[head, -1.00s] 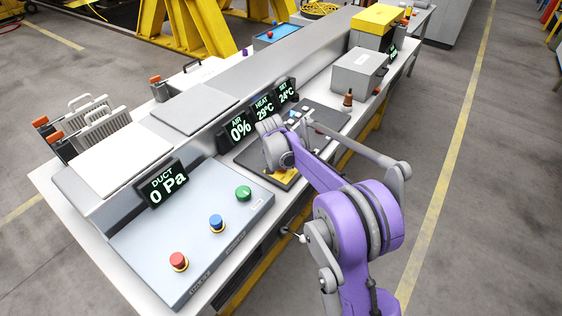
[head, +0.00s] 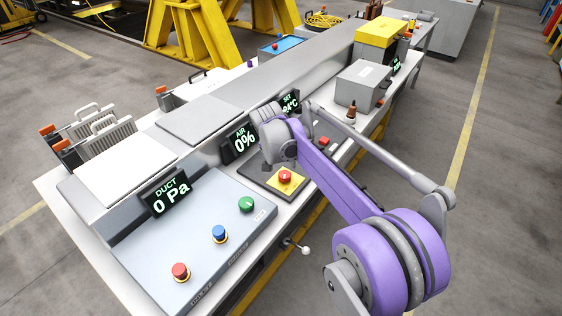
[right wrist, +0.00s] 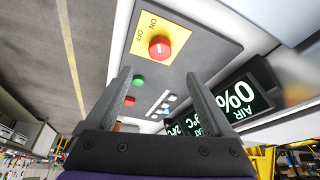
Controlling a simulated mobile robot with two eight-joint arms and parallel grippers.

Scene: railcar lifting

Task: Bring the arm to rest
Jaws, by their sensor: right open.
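My right arm reaches in from the lower right of the head view, with its wrist and gripper (head: 268,128) above the console, beyond the yellow plate. In the right wrist view the two dark fingers (right wrist: 158,85) are spread apart with nothing between them. A red knob (head: 285,176) on a yellow plate stands clear of the gripper. It also shows in the right wrist view (right wrist: 160,47), with ON and OFF marked on its plate. My left gripper is in neither view.
A sloped grey panel (head: 155,240) carries red (head: 180,271), blue (head: 219,233) and green (head: 246,204) buttons. A grey box (head: 362,86) stands farther along. Open floor (head: 500,210) lies right.

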